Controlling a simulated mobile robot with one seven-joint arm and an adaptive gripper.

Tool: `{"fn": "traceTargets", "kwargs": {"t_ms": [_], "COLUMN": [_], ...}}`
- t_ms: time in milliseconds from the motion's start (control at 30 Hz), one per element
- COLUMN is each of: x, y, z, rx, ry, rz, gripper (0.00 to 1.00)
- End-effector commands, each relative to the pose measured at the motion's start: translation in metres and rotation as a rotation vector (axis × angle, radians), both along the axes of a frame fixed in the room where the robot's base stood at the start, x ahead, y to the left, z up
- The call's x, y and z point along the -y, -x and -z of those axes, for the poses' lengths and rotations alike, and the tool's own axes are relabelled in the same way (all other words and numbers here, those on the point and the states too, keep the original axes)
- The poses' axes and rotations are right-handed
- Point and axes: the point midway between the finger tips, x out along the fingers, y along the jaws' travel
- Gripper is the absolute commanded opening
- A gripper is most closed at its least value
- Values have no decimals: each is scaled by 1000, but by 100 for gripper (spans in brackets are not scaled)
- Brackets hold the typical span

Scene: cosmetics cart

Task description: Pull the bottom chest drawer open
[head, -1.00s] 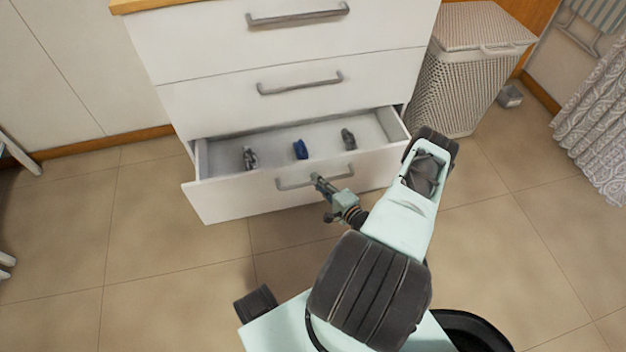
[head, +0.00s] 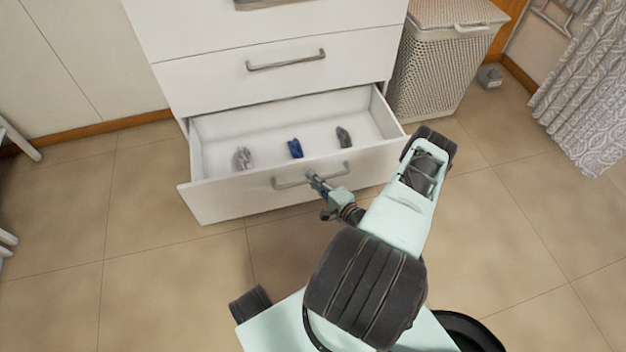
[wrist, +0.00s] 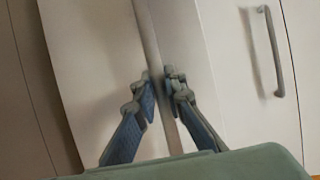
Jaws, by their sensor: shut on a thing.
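The bottom chest drawer (head: 230,201) is white and stands well open in the head view. Its grey bar handle (head: 290,184) runs across the front face. My gripper (head: 313,180) is at the middle of that handle and shut on it. In the wrist view my gripper's two fingers (wrist: 158,95) close from both sides on the long bar handle (wrist: 150,40). Inside the drawer lie a grey item (head: 243,157), a blue item (head: 295,148) and a dark grey item (head: 344,137).
The drawer above (head: 200,80) is shut, with its own handle (head: 285,61). A woven white hamper (head: 440,70) stands right of the chest. A patterned curtain (head: 590,110) hangs at the far right. Tiled floor (head: 150,260) in front of the drawer is clear to the left.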

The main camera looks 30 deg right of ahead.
Motion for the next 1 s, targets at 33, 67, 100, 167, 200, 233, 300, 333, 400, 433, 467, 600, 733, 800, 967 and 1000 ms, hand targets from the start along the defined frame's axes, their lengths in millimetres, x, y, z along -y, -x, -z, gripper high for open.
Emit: {"fn": "traceTargets", "kwargs": {"t_ms": [33,67,100,167,200,233,300,333,400,433,467,600,733,800,967,1000], "x": [2,2,2,2,2,2,2,2,3,3,3,2,2,1,1,1], "y": [0,0,0,0,0,0,0,0,0,0,0,0,0,0,0,0], "z": [0,0,0,0,0,0,0,0,0,0,0,0,0,0,-1,-2], "rx": [1,1,1,1,1,1,1,1,1,1,1,1,0,0,0,0], "ry": [3,3,3,3,3,3,3,3,3,3,3,3,2,1,0,0], "rz": [4,4,4,4,4,4,5,5,5,5,5,5,3,2,2,2], "gripper": [0,0,0,0,0,0,0,0,0,0,0,21,29,29,29,29]}}
